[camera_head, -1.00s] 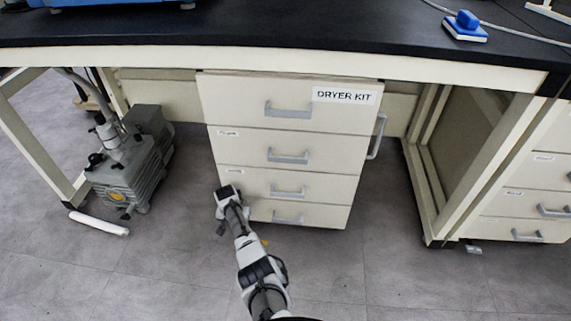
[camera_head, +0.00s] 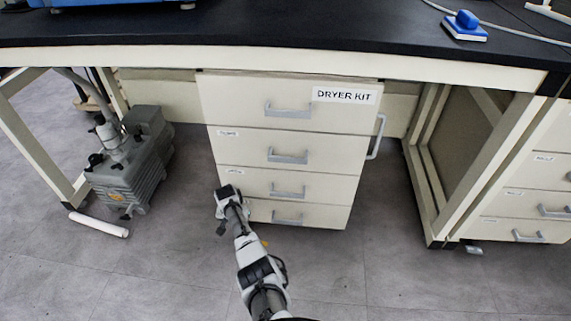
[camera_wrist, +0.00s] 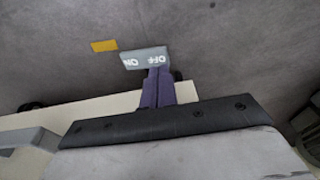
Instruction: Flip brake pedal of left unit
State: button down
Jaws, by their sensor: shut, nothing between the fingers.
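The left unit is a cream drawer cabinet (camera_head: 290,152) labelled DRYER KIT, under the bench. In the wrist view its brake pedal (camera_wrist: 133,61) is a grey plate marked ON and OFF, upside down in the picture, near the cabinet's lower edge. My gripper (camera_wrist: 157,74) has its purple fingers together and empty, with the tips at the pedal's OFF end. They overlap the pedal there; I cannot tell whether they press on it.
A yellow piece (camera_wrist: 104,45) shows beside the pedal. A dark caster (camera_wrist: 32,106) sits under the cabinet. A grey pump (camera_head: 130,170) and a white rod (camera_head: 99,224) are on the floor at left. Another drawer unit (camera_head: 525,200) stands at right. Floor before the cabinet is clear.

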jog(key=shift+s+f, duration=0.3)
jog(key=shift+f, duration=0.4)
jog(key=shift+w+a+f+b, duration=0.15)
jog(key=shift+f+b, duration=0.05)
jog(key=shift+b, duration=0.5)
jog(key=shift+w+f+b, duration=0.2)
jog(key=shift+f+b, duration=0.75)
jog(key=shift+b, duration=0.55)
jog(key=shift+r, duration=0.1)
jog(key=r+p, duration=0.1)
jog(key=p, duration=0.1)
jog(key=r+p, duration=0.1)
jog(key=p, duration=0.1)
jog(key=shift+s+d+r+p, duration=0.2)
jog(key=shift+d+r+p, duration=0.1)
jog(key=shift+r, duration=0.05)
jog(key=shift+w+r+p, duration=0.15)
jog(key=shift+r+p, duration=1.05)
jog(key=shift+r, duration=0.1)
jog(key=shift+a, duration=0.1)
